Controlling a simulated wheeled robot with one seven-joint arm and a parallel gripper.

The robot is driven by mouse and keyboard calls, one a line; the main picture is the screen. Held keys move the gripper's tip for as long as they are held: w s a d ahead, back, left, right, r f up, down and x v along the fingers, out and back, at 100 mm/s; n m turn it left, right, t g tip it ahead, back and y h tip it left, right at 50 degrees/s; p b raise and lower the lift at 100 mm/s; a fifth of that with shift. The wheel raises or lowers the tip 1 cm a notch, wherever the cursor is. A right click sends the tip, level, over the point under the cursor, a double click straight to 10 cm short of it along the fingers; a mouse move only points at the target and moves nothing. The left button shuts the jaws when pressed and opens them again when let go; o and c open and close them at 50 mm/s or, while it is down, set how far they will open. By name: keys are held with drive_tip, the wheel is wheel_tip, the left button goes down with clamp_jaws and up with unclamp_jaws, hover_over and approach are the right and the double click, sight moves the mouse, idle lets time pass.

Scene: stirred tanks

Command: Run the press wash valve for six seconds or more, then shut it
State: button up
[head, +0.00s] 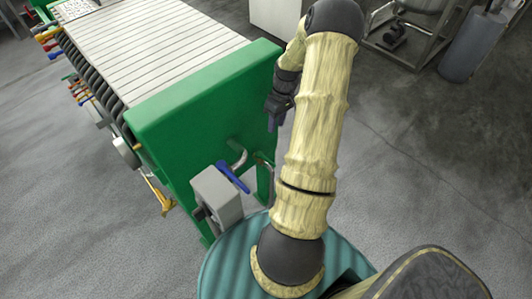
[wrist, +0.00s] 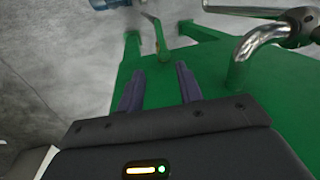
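A valve with a blue lever (head: 233,177) sits at the front of the filter press's green end plate (head: 200,110), in the head view. Its lever slants down to the right beside a bent metal pipe (head: 239,159). I take this for the press wash valve. My gripper (head: 274,122) is at the plate's right edge, above and right of the lever, apart from it. In the wrist view my gripper (wrist: 158,75) has two dark fingers, spread with nothing between them. A bent chrome pipe (wrist: 258,45) rises from the green surface right of the fingers. No blue lever shows clearly there.
A grey box (head: 217,197) stands beside the blue lever. Pale press plates (head: 150,45) fill the press behind the end plate. Coloured handles (head: 48,40) line its left side. A grey cylinder (head: 472,48) stands at the upper right. Open concrete floor lies to the right.

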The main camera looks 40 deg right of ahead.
drive_tip(key=shift+s, duration=0.15)
approach(269, 160)
drive_tip(key=f, duration=0.2)
drive_tip(key=a+f, duration=0.1)
drive_tip(key=f, duration=0.2)
drive_tip(key=f+p, duration=0.1)
drive_tip(key=f, duration=0.2)
drive_tip(key=shift+s+a, duration=0.1)
drive_tip(key=shift+a, duration=0.2)
clamp_jaws()
